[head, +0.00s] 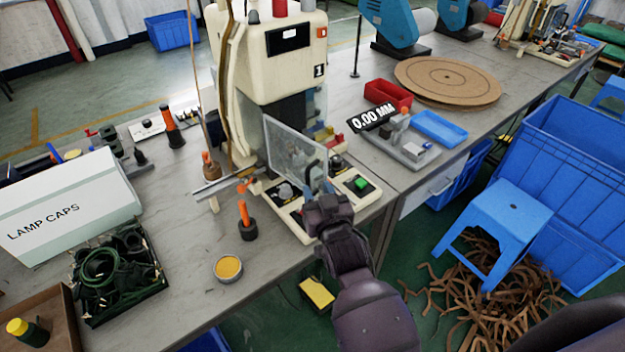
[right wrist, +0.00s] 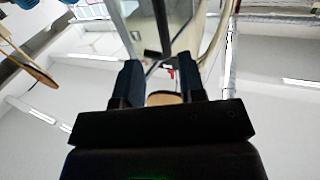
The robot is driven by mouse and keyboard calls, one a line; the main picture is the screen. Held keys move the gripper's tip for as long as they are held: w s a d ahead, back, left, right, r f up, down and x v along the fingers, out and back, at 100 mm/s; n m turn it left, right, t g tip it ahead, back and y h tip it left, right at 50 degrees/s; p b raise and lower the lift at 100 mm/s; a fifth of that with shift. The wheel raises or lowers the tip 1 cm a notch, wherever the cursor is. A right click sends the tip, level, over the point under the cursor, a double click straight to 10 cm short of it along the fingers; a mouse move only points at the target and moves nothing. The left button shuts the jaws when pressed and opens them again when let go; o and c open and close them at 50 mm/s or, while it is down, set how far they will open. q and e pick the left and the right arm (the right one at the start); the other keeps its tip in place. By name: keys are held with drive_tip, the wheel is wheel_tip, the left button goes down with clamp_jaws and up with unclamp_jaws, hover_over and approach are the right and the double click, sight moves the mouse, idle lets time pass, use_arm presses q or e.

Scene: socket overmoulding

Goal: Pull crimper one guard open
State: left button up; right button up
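Crimper one (head: 283,62) is a cream machine with a black "1" label, standing on the grey bench in the head view. Its clear, pale-framed guard (head: 292,148) stands upright across the front of the work area. My right gripper (head: 318,186) is at the guard's lower right edge, above the crimper's base. In the right wrist view, the gripper's two dark fingers (right wrist: 161,78) are apart, with the guard's frame (right wrist: 148,28) just beyond them. I see nothing clamped between them, and contact with the guard is unclear. My left gripper is out of view.
A green button (head: 361,183) sits on the base right of my gripper. A black-and-orange tool (head: 246,222) and yellow tin (head: 228,268) stand front left. A lamp caps box (head: 65,205) is farther left. A blue stool (head: 500,218) stands right.

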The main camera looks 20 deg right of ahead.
drive_tip(key=shift+s, duration=2.35)
